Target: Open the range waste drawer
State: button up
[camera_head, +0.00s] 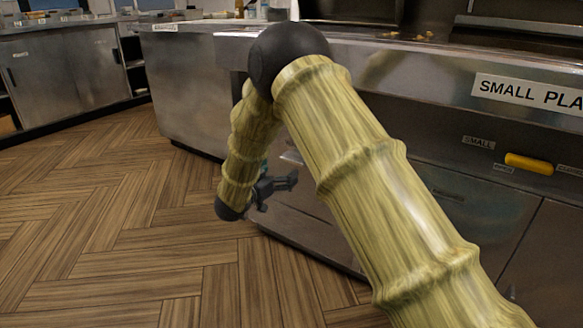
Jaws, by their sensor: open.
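My gripper (281,188) is dark grey and open, with nothing seen between its fingers. It hangs low in front of the steel range front, left of the picture's middle. Its fingers point right, and I cannot tell whether they touch the steel. A low steel panel (310,226) lies just right of and below the gripper. My bamboo-patterned arm hides much of the range front. Another low steel front (463,208) with a dark recessed grip shows right of the arm. I read no waste label, so I cannot tell which front is the waste drawer.
A yellow handle (528,163) sticks out from the range front at right, below a "SMALL PLA..." label (530,94). A steel counter (186,88) stands behind the gripper, and a cabinet (68,70) at far left. The wooden floor (130,230) at left is clear.

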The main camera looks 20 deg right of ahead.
aim_at(292, 163)
jog(key=b+x, duration=0.2)
jog(key=x, duration=0.3)
jog(key=shift+d+f, duration=0.15)
jog(key=shift+b+x, duration=0.45)
jog(key=shift+x, duration=0.55)
jog(key=shift+c, duration=0.4)
